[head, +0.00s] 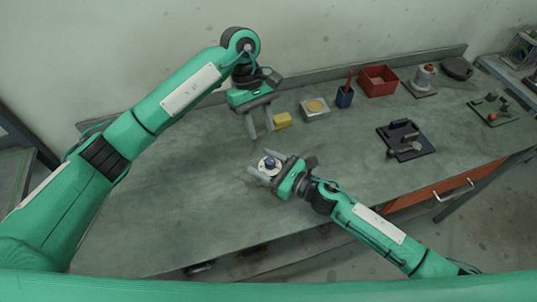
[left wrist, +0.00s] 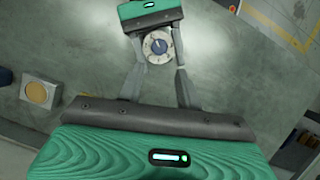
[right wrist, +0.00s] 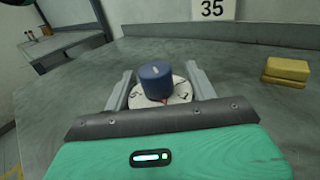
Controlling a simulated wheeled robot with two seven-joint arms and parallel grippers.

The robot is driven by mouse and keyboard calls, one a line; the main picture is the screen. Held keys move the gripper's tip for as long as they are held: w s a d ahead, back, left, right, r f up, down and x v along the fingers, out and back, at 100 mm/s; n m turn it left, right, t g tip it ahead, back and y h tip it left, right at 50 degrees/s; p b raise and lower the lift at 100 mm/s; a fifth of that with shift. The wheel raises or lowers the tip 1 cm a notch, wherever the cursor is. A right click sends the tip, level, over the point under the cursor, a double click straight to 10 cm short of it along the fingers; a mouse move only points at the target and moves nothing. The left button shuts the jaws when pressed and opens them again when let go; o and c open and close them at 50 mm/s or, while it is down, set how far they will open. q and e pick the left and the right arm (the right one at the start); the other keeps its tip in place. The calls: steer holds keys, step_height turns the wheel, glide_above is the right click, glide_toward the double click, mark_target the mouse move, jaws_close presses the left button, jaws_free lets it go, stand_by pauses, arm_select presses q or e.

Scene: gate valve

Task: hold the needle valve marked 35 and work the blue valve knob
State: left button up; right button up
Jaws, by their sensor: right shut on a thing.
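The needle valve is a small round body with a pale dial and a blue knob (right wrist: 156,82). In the head view the valve (head: 268,167) sits low over the bench near its middle. My right gripper (head: 265,170) is shut on it, one finger on each side of the dial (right wrist: 178,98). The knob top has a white mark, and a red pointer shows below it. My left gripper (head: 261,131) is open and empty, above and behind the valve, fingers pointing down. In the left wrist view the blue knob (left wrist: 159,46) lies beyond its fingertips.
A card marked 35 (right wrist: 212,8) stands at the back. A yellow block (head: 282,120), a grey box with a tan disc (head: 316,106), a blue cup (head: 344,98) and a red bin (head: 378,81) line the back. A black plate with a fixture (head: 405,141) lies right. The bench's left is clear.

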mark_target(269, 160)
arm_select(q)
steer(key=x, duration=0.9)
steer(key=shift+s+d+f, duration=0.15)
steer(key=shift+s+f, duration=0.05)
steer(key=shift+f, duration=0.1)
steer(key=c, duration=0.7)
